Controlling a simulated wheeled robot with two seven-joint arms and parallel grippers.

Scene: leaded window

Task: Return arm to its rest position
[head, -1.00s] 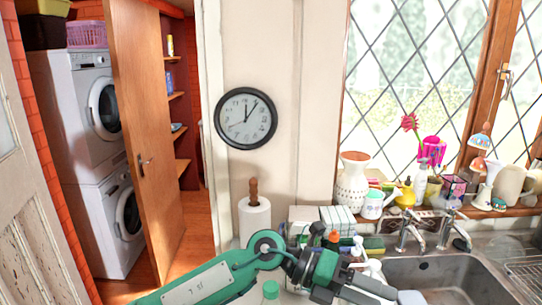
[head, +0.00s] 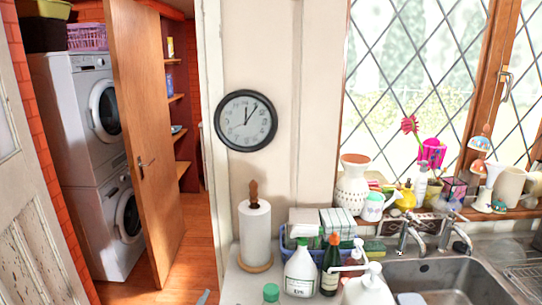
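Only a small grey tip (head: 203,297), which looks like part of my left gripper, shows at the bottom edge of the head view, left of the counter. The rest of that arm is out of the picture, so I cannot tell whether the gripper is open or shut. My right gripper and arm are not in view.
The counter by the sink (head: 435,280) holds a paper towel roll (head: 255,233), a white bottle (head: 300,270), a dark bottle (head: 331,267) and a white pump bottle (head: 369,288). A wooden door (head: 148,140) stands open at left.

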